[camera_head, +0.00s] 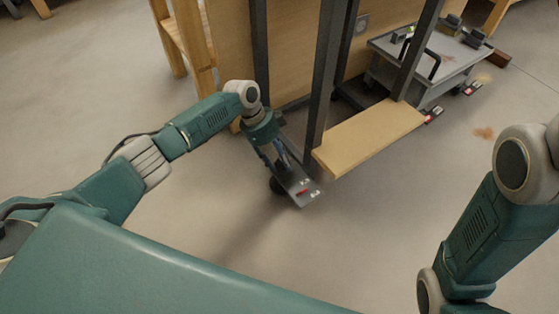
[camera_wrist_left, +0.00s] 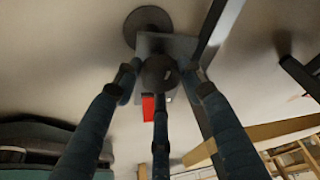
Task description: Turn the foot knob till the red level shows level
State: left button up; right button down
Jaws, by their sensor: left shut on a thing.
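The dark round foot knob (camera_wrist_left: 159,72) sits between the fingers of my left gripper (camera_wrist_left: 160,85) in the left wrist view. The fingers are closed around it. In the head view my left gripper (camera_head: 284,163) reaches down to a grey plate (camera_head: 312,197) at the foot of the frame, and the knob is hidden there. The small red level (camera_head: 302,191) lies on that plate. A red patch (camera_wrist_left: 148,106) shows beside a finger in the wrist view. Its bubble is too small to read. A dark round foot pad (camera_wrist_left: 147,25) shows beyond the plate.
Dark upright posts (camera_head: 325,85) rise close to my left gripper. A wooden shelf board (camera_head: 368,136) lies to its right. A grey cart (camera_head: 440,65) with dark items stands at the back right. The floor (camera_head: 370,230) in front is clear. My right arm enters at the right.

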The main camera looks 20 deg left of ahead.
pick_arm(q)
jog(key=shift+w+d+r, duration=0.3)
jog(key=shift+d+r, duration=0.15)
jog(key=shift+d, duration=0.1)
jog(key=o, duration=1.1)
jog(key=shift+s+a+f, duration=0.2)
jog(key=shift+a+f, duration=0.05)
jog(key=v, duration=1.2)
